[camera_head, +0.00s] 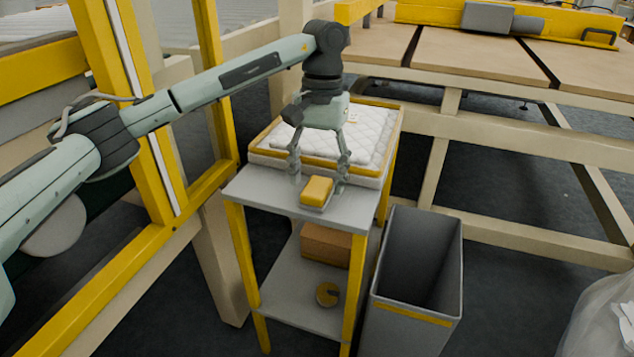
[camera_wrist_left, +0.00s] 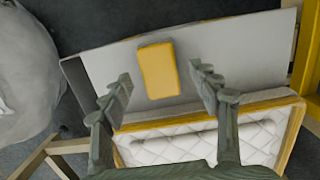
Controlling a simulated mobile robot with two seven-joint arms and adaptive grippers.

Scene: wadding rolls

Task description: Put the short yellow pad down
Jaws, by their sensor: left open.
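The short yellow pad (camera_head: 316,191) lies on the bare front part of the grey stand top (camera_head: 256,192). In the left wrist view the pad (camera_wrist_left: 158,70) rests flat on the grey surface. My left gripper (camera_head: 318,181) is above the stand with its fingers spread. In the left wrist view its fingertips (camera_wrist_left: 160,82) are on either side of the pad, apart from it, with nothing held between them. My right gripper is in neither view.
A tray with white quilted wadding (camera_head: 365,135) sits at the back of the stand top. A cardboard box (camera_head: 325,245) and a tape roll (camera_head: 327,294) are on the lower shelf. A tall grey bin (camera_head: 394,308) stands at the right. Yellow posts rise at the left.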

